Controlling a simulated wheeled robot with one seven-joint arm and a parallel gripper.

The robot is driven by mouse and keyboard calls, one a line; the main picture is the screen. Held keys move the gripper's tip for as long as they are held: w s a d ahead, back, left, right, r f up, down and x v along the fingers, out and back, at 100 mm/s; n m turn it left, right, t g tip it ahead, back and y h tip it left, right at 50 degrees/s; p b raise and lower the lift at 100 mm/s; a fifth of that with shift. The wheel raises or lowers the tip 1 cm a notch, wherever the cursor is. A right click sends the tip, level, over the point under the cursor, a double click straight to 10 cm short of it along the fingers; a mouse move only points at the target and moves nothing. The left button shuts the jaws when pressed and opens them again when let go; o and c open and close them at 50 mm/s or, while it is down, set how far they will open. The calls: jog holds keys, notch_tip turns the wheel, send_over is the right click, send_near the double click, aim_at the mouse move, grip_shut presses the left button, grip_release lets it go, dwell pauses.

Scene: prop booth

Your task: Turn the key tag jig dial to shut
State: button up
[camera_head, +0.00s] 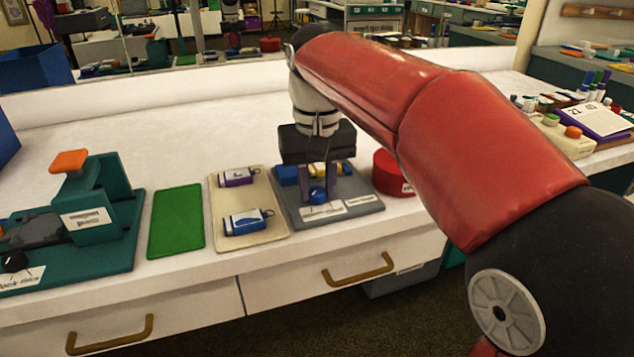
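The key tag jig is a grey plate (358,205) on the white counter, with blue and yellow parts on top and paper labels along its front edge. Its small blue dial (318,195) sits near the front of the plate. My gripper (319,192) points down over the jig, with its two fingers apart, one on each side of the dial. I cannot tell whether the fingers touch the dial. The dial's pointer and the label wording are too small to read.
A cream tray (249,187) with two key tags (248,222) lies left of the jig, then a green mat (176,221) and a teal press (97,212). A red round tin (392,173) stands close on the right. The counter behind is clear.

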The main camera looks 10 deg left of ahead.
jog(key=shift+c, duration=0.9)
jog(key=shift+n, duration=0.3)
jog(key=n, duration=0.4)
jog(key=shift+n, duration=0.3)
jog(key=n, duration=0.4)
jog(key=shift+n, duration=0.3)
jog(key=n, duration=1)
